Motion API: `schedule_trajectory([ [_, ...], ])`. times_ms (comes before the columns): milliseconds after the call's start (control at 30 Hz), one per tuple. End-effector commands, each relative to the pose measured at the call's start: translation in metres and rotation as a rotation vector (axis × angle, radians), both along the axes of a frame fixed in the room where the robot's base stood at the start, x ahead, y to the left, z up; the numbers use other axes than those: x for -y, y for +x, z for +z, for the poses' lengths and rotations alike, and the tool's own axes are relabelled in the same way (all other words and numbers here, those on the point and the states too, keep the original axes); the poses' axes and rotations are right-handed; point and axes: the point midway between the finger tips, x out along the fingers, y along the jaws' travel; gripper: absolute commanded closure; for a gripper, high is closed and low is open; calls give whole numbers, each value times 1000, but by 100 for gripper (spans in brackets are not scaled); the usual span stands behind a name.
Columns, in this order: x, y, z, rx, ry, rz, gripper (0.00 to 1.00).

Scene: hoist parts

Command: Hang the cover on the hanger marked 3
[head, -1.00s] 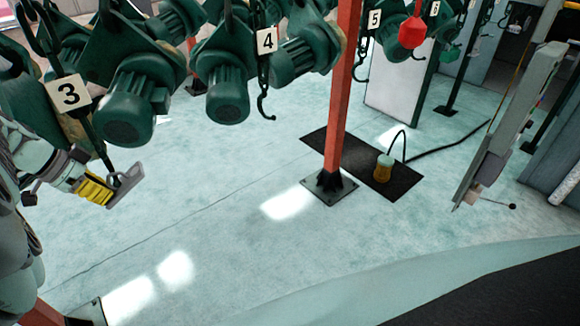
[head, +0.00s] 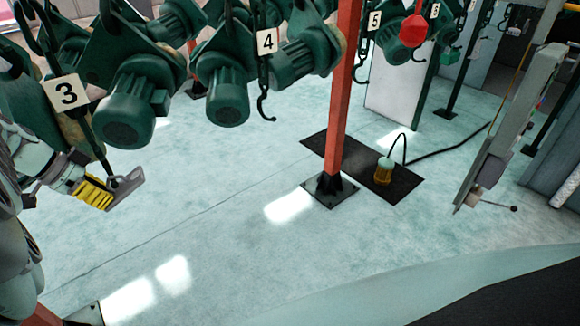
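The hanger marked 3 (head: 66,93) is at the far left, with a white number tag. Its dark rod slants down to the right, and its lower end meets or passes a grey plate-like piece (head: 125,187). My gripper (head: 92,192) is at the lower left below the tag, at the end of my white wrist. A yellow ribbed part shows there beside the grey piece. I cannot tell whether these are fingers or a held part. The hook's end is not clear. I cannot make out the cover for certain, nor whether the gripper is open or shut.
Several dark green hoist motors (head: 135,110) hang along the top. Hanger 4 (head: 266,42) has an empty hook. A red post (head: 340,100) stands mid-view. The pale floor (head: 220,220) is clear.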

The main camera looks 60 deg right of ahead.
Motion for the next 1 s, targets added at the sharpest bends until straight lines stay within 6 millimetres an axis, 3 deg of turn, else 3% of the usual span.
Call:
schedule_trajectory([
  [100,0,0,0,-1,1,0,60],
  [467,-2,1,2,1,1,1,60],
  [667,-12,7,21,2,1,4,60],
  [833,-24,16,48,5,1,3,60],
  [1000,-30,18,60,1,2,1,60],
])
